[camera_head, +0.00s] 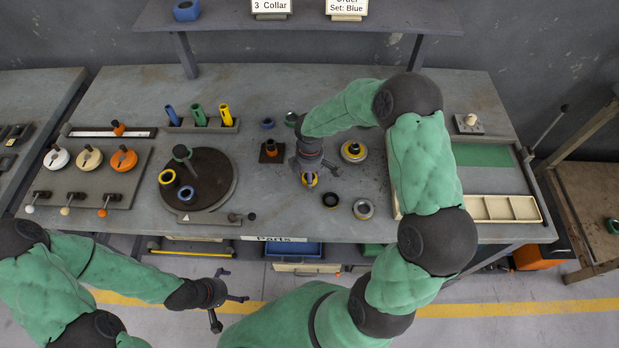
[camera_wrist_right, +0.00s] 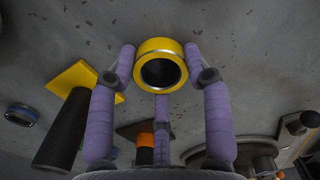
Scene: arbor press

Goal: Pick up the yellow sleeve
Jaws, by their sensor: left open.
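A short yellow ring-shaped sleeve (camera_head: 309,181) with a dark bore is at my right gripper (camera_head: 311,172) over the middle of the bench. In the right wrist view the yellow sleeve (camera_wrist_right: 160,65) sits between the purple fingers, whose tips meet its sides. I cannot tell whether it is clear of the bench. A taller yellow tube (camera_head: 226,115) stands in a rack at the back left, beside a green one (camera_head: 198,115) and a blue one (camera_head: 172,116). My left gripper (camera_head: 222,299) is open and empty, in front of the bench.
An orange-and-black post (camera_head: 271,149) is left of my right gripper. Loose rings (camera_head: 331,200) lie in front. A yellow-ringed part (camera_head: 353,150) and a cream tray (camera_head: 510,208) are to the right.

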